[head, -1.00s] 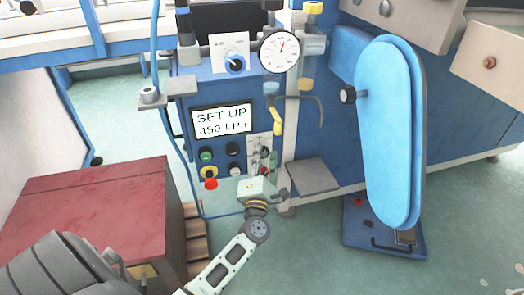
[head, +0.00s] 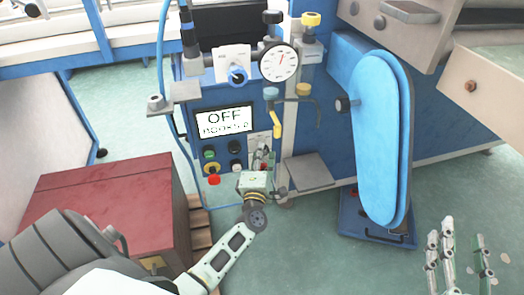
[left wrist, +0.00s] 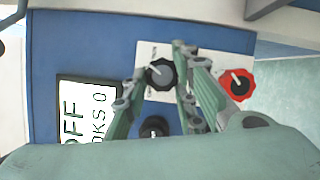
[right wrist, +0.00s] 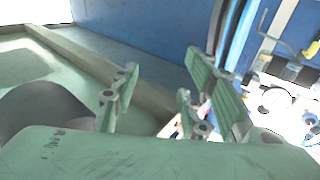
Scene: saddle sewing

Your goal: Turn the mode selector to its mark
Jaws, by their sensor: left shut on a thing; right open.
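The mode selector looks like the dark grey knob with a white pointer (left wrist: 158,74) on a white plate, seen in the left wrist view. My left gripper (left wrist: 162,68) is shut on this knob, with a finger on each side of it. In the head view my left gripper (head: 264,165) is at the lower right of the blue control panel and mostly hides the knob. The panel's display (head: 224,121) reads OFF. The selector's mark cannot be made out. My right gripper (head: 458,255) is open and empty at the lower right; its spread fingers also show in the right wrist view (right wrist: 165,95).
A red knob (left wrist: 237,84) sits beside the selector. Green, black and red buttons (head: 213,180) are left of my left gripper. A blue padded arm (head: 380,140) stands right; a red box (head: 100,205) is left.

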